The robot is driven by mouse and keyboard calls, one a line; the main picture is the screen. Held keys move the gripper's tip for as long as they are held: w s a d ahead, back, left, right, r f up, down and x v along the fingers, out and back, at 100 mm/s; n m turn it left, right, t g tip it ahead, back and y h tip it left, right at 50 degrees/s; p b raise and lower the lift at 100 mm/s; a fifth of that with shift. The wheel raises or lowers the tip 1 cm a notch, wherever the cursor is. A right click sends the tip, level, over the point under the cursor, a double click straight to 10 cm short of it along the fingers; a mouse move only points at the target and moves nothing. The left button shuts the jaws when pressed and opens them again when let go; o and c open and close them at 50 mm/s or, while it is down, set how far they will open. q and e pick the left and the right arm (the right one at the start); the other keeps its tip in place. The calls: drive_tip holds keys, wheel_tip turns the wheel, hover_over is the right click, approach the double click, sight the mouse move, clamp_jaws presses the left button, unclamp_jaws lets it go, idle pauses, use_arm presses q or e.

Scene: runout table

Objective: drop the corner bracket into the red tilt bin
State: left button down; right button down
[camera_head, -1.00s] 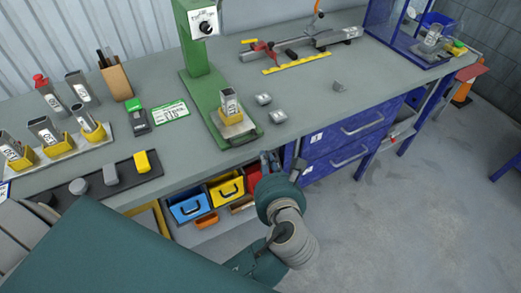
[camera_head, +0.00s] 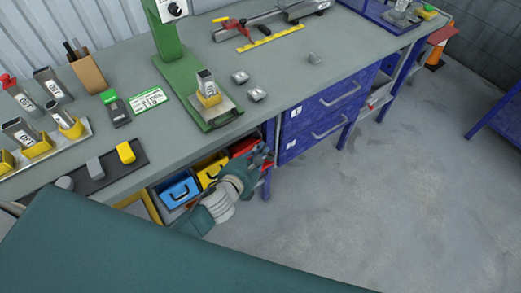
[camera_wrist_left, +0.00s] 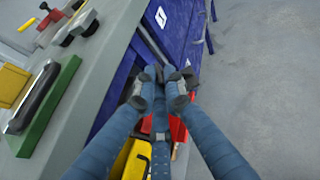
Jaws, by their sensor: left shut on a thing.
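My left gripper (camera_head: 262,153) is beside the front of the bench, close to the red tilt bin (camera_head: 243,146) under the worktop. In the left wrist view the two fingers of the left gripper (camera_wrist_left: 160,80) come together, with red bin parts (camera_wrist_left: 178,129) showing below and between them. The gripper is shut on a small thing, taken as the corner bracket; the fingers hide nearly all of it. My arm and gripper cover part of the red bin. My right gripper is not in view.
A yellow bin (camera_head: 211,170) and a blue bin (camera_head: 179,190) stand left of the red one. Blue drawers (camera_head: 325,115) are to the right. The floor (camera_head: 400,190) in front is clear.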

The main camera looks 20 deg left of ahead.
use_arm(q)
drive_tip(key=w+a+f+b, duration=0.1)
drive_tip(key=f+b, duration=0.1)
drive_tip(key=f, duration=0.1)
drive_tip(key=a+f+b, duration=0.1)
drive_tip(key=f+b, duration=0.2)
drive_tip(key=f, duration=0.1)
drive_tip(key=w+a+f+b, duration=0.1)
drive_tip(key=f+b, duration=0.1)
drive_tip(key=f, duration=0.1)
drive_tip(key=shift+w+a+f+b, duration=0.15)
drive_tip(key=shift+w+a+b, duration=0.15)
drive_tip(key=shift+a+b, duration=0.05)
drive_tip(key=shift+w+a+f+b, duration=0.15)
drive_tip(key=shift+f+b, duration=0.2)
drive_tip(key=shift+f, duration=0.05)
drive_tip(key=shift+w+a+f+b, duration=0.1)
drive_tip(key=shift+a+f+b, duration=0.05)
drive_tip(key=shift+f+b, duration=0.2)
drive_tip(key=c, duration=1.8)
unclamp_jaws()
drive_tip(key=shift+o, duration=0.2)
drive_tip(key=shift+s, duration=0.1)
